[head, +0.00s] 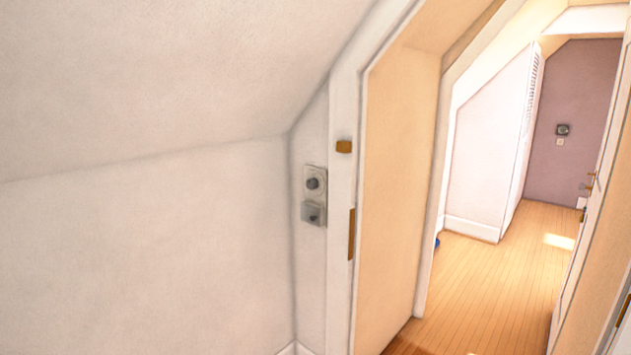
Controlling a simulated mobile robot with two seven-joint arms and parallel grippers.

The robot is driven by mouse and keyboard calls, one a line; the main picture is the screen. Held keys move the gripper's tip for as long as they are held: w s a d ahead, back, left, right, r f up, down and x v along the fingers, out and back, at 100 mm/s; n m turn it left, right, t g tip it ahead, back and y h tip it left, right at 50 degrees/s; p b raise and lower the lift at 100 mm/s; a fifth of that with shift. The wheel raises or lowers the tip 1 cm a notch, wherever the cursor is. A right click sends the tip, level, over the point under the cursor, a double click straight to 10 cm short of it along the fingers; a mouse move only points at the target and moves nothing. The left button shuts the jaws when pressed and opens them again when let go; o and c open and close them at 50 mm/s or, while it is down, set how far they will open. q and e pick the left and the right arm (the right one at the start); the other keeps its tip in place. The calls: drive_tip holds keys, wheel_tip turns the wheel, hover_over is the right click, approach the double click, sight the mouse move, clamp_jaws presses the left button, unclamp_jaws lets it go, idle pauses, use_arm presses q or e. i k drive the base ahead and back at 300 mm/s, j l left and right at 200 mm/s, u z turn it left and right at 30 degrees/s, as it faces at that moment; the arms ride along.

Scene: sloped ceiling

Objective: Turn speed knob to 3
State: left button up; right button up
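A pale wall plate with a round dark grey knob (313,183) is on the narrow wall strip just left of the door frame. A second, smaller grey control (313,213) sits directly below it on its own plate. Any markings around the knobs are too small to read, so I cannot tell which setting either one points to. Another dark square device with a round centre (563,130) is on the far mauve wall, seen through the doorway. Neither of my grippers is in view.
A white door frame (345,200) with brass plates stands right of the knobs. A sloped white ceiling (150,80) comes down low at the left.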

sight(312, 183)
drive_tip(key=i+l, duration=0.35)
drive_tip(key=i, duration=0.2)
drive_tip(key=i+l, duration=0.35)
drive_tip(key=i, duration=0.25)
drive_tip(key=i+l, duration=0.3)
drive_tip(key=i, duration=0.25)
drive_tip(key=i+l+u, duration=0.1)
drive_tip(key=i+l, duration=0.25)
drive_tip(key=i, duration=0.2)
